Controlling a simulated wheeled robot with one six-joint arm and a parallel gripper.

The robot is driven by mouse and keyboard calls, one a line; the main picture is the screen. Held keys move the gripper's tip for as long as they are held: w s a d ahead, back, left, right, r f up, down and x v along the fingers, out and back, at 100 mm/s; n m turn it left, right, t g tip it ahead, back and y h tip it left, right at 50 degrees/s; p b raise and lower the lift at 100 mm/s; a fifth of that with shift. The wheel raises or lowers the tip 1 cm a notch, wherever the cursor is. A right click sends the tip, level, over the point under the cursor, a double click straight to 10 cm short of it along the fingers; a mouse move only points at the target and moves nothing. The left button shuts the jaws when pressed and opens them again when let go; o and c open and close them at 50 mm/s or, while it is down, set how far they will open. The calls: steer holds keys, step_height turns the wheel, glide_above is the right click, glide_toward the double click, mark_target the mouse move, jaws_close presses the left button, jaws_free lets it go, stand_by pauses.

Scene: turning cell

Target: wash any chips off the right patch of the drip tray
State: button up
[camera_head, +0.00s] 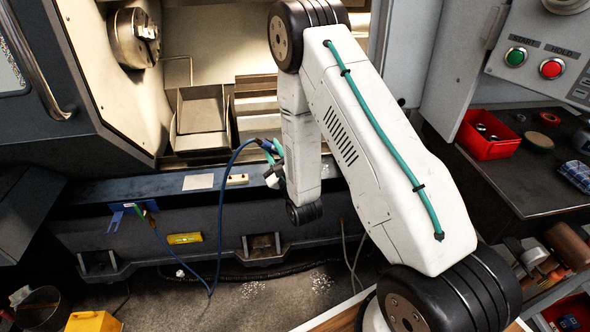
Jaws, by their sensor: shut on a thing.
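The drip tray (215,314) appears to be the dark grey surface along the bottom, below the machine's front. Two patches of pale chips lie on it: a left patch (252,288) and a right patch (321,282). My gripper (273,176) is in front of the machine bed, above and left of the right patch. It is shut on the end of a blue hose (225,187), probably a wash nozzle. The grip is small and partly hidden by my wrist. No water shows.
The blue hose loops down to the surface and up near a blue bracket (122,214) at left. A grey bin (201,110) stands inside the machine. A yellow box (93,322) sits at lower left. A red bin (487,136) stands on the right bench.

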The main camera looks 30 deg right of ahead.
steer(key=d+f+n+g+y, duration=0.4)
steer(key=d+n+y, duration=0.3)
steer(key=d, duration=0.4)
steer(key=shift+d+f+g, duration=0.3)
steer(key=shift+f+g, duration=0.05)
steer(key=shift+g, duration=0.45)
steer(key=s+a+f+n+g+y, duration=0.1)
steer(key=s+f+n+g, duration=0.1)
steer(key=s+a+f+n+g+y, duration=0.1)
steer(key=s+f+n+g+y, duration=0.1)
steer(key=s+a+f+n+g+y, duration=0.1)
steer(key=s+f+n+g+y, duration=0.1)
steer(key=shift+a+g, duration=0.2)
steer(key=shift+g, duration=0.1)
steer(key=shift+n+h, duration=0.3)
steer(key=w+a, duration=0.1)
steer(key=a, duration=0.2)
steer(key=w+a, duration=0.1)
steer(key=a, duration=0.2)
steer(key=w+a, duration=0.1)
steer(key=a, duration=0.2)
steer(key=shift+w+a, duration=0.1)
steer(key=shift+a, duration=0.15)
steer(key=shift+c, duration=1.2)
